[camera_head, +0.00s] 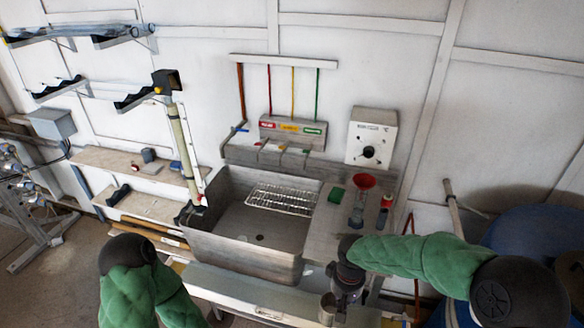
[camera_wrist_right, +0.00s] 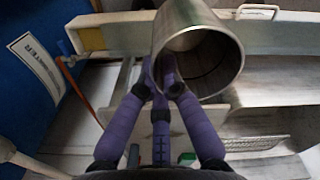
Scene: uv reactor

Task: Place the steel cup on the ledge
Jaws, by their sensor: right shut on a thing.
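The steel cup (camera_head: 327,309) is a grey metal cylinder at the bottom middle of the head view. In the right wrist view the cup (camera_wrist_right: 238,62) is large, with its open mouth towards the camera. My right gripper (camera_head: 344,284) is shut on the cup; its purple fingers (camera_wrist_right: 165,88) meet at the cup's side. The pale ledge (camera_head: 232,288) runs along the front of the sink, and it also shows behind the cup in the wrist view (camera_wrist_right: 112,34). The cup is at the ledge's right part; I cannot tell whether it touches. My left gripper is not in view.
The sink (camera_head: 230,248) with a wire rack (camera_head: 283,199) lies behind the ledge. On the counter right of it stand a red funnel (camera_head: 365,181), a green block (camera_head: 336,195) and a red-topped bottle (camera_head: 386,202). A blue barrel (camera_head: 540,232) is at the right.

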